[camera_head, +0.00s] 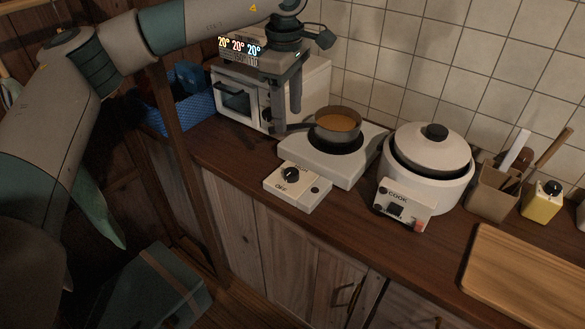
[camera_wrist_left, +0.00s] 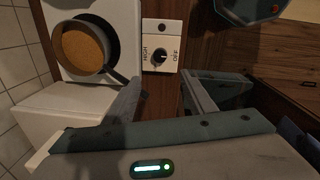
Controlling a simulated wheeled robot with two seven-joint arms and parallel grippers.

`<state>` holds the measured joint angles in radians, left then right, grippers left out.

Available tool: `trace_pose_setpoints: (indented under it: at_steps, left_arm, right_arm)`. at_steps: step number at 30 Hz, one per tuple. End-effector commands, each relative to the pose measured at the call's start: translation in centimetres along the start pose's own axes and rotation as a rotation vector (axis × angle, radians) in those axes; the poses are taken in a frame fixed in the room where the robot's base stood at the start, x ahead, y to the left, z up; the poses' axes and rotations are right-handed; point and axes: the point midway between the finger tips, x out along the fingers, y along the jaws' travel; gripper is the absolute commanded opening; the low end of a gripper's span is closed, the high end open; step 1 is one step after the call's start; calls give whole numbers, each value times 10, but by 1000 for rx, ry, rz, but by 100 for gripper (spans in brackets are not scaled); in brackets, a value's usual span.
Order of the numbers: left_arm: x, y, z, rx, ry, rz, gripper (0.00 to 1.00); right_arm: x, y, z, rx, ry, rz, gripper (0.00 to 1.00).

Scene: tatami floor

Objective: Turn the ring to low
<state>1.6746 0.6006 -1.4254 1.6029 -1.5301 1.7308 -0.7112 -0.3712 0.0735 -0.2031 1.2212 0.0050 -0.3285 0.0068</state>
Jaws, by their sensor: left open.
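The ring is a white hot plate (camera_head: 325,163) on the counter with a saucepan (camera_head: 338,124) of orange-brown contents on its dark plate. Its front control box carries a round black knob (camera_head: 291,175), with "OFF" printed on the near side. In the left wrist view the knob (camera_wrist_left: 160,57) sits between "HIGH" and "OFF"; its exact setting is too small to tell. My left gripper (camera_head: 287,105) is open and empty, above the counter behind and left of the knob, apart from it. In the left wrist view its fingers (camera_wrist_left: 163,93) spread below the knob. My right gripper is not in view.
A white oven (camera_head: 240,100) stands behind my left gripper, with a blue basket (camera_head: 165,115) farther left. Counter left of the knob is clear.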

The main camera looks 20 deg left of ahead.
Motion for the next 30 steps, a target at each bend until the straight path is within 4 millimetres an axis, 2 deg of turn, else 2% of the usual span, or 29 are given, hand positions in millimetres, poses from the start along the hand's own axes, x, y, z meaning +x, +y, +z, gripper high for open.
trace_pose_setpoints:
  at_steps: [8, 14, 30]
  left_arm:
    - [5, 0, 1, 2, -2, -1, 50]
    - [23, -1, 1, 2, -3, -3, 50]
    - [116, -1, 1, 2, -2, -4, 50]
  right_arm:
    - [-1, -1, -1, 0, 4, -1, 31]
    - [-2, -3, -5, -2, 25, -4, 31]
    - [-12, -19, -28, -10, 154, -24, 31]
